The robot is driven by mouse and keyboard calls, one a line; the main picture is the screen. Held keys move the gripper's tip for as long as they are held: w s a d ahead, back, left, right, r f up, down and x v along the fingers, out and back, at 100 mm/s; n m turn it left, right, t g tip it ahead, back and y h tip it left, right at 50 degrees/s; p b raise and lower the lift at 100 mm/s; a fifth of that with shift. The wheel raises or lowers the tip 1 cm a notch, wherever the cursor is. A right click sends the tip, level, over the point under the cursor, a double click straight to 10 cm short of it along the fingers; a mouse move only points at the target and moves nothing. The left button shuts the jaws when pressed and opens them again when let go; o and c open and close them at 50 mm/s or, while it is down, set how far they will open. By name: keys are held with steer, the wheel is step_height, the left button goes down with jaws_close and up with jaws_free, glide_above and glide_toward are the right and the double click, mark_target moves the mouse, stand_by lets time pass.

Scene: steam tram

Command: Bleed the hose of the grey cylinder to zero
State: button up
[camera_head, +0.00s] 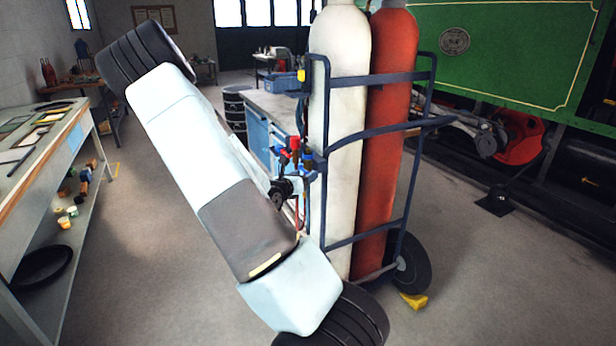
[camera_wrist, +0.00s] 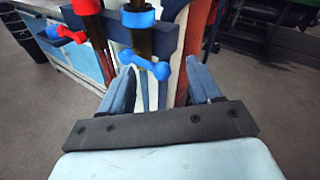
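The grey cylinder (camera_head: 343,110) is pale and stands upright on a dark blue trolley, left of a red cylinder (camera_head: 392,130). In the wrist view a valve with a blue lever (camera_wrist: 147,65) is straight ahead, and a valve with a red lever (camera_wrist: 66,36) is further left. My gripper (camera_wrist: 160,74) is open and empty. Its two fingers point at the blue lever, which lies at or just beyond the fingertips; I see no contact. In the head view my arm crosses in front, and the gripper end is small by the red and blue fittings (camera_head: 294,150). No gauge dial is readable.
The trolley frame (camera_head: 375,79) has bars close right of the fittings. A blue-sided workbench (camera_head: 257,130) is behind them. A yellow wedge (camera_head: 414,300) lies by the trolley wheel (camera_head: 411,262). A long table (camera_head: 60,150) lines the left. A green vehicle (camera_head: 500,50) is at right.

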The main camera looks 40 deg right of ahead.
steer(key=v, duration=1.3)
steer(key=shift+f, duration=0.2)
steer(key=shift+s+r, duration=0.1)
steer(key=s+a+r+m+g+y, duration=0.2)
steer(key=s+r+m+g+y, duration=0.15)
steer(key=s+m, duration=0.35)
steer(key=s+a+r+m+g+y, duration=0.3)
steer(key=s+r+m, duration=0.1)
steer(key=m, duration=0.4)
steer(key=s+a+r+m+t+y, duration=0.3)
steer(key=s+a+r+m+y, duration=0.1)
steer(key=a+r, duration=0.3)
steer(key=s+a+r+m+t+y, duration=0.3)
steer(key=s+a+r+m+y, duration=0.2)
steer(key=a, duration=0.6)
step_height(320, 180, up, 2)
steer(key=shift+s+r+t, duration=0.15)
steer(key=shift+s+t, duration=0.2)
